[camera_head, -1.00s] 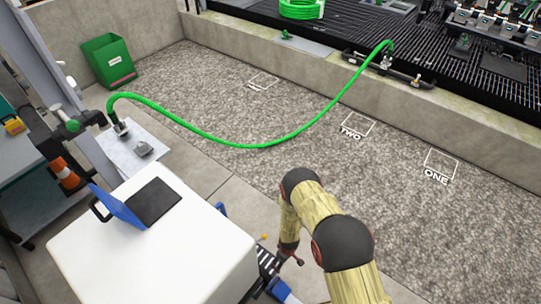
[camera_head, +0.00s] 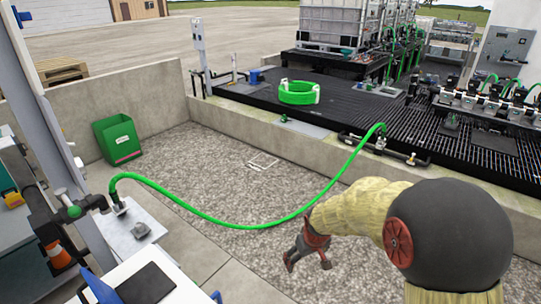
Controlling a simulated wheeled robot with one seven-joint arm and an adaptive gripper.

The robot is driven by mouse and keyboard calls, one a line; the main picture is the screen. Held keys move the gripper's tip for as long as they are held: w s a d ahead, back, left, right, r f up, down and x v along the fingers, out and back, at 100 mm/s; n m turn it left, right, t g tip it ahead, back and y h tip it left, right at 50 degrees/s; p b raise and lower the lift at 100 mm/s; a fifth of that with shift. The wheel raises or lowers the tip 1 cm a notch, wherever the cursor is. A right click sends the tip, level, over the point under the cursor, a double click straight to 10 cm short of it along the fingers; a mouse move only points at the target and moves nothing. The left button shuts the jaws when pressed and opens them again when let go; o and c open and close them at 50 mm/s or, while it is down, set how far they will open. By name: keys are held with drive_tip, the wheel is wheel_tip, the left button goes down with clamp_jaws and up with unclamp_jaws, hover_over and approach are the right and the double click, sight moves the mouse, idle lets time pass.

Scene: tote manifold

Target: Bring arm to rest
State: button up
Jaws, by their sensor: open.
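My arm, in a yellowish sleeve with dark joints, rises at the lower right of the head view and reaches left. My gripper (camera_head: 306,262) hangs at its end above the gravel bed, pointing down. Its fingers are spread and nothing shows between them. It is near the green hose (camera_head: 215,222), which lies in a long curve from the valve at the left to the fitting at the black grating. The arm hides part of the gravel and the wall behind it.
A white cart top with a dark laptop-like panel (camera_head: 146,284) stands at the lower left. A green bin (camera_head: 117,138) stands in the wall corner. A concrete wall (camera_head: 240,118) edges the gravel, which is open at centre.

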drive_tip(key=s+d+r+m+t, duration=0.1)
drive_tip(key=s+d+r, duration=0.1)
drive_tip(key=s+r, duration=0.55)
drive_tip(key=s+d+r+m, duration=0.15)
drive_tip(key=s+r, duration=0.25)
drive_tip(key=r, duration=0.6)
drive_tip(key=s+d+r+m, duration=0.1)
drive_tip(key=s+d+r, duration=0.1)
drive_tip(key=s, duration=0.6)
drive_tip(key=s+d+r+m+t, duration=0.1)
drive_tip(key=s+r, duration=0.4)
drive_tip(key=s, duration=0.4)
drive_tip(key=shift+d+r+p, duration=0.15)
drive_tip(key=shift+d+p, duration=0.25)
drive_tip(key=shift+s, duration=0.1)
drive_tip(key=shift+c, duration=1.2)
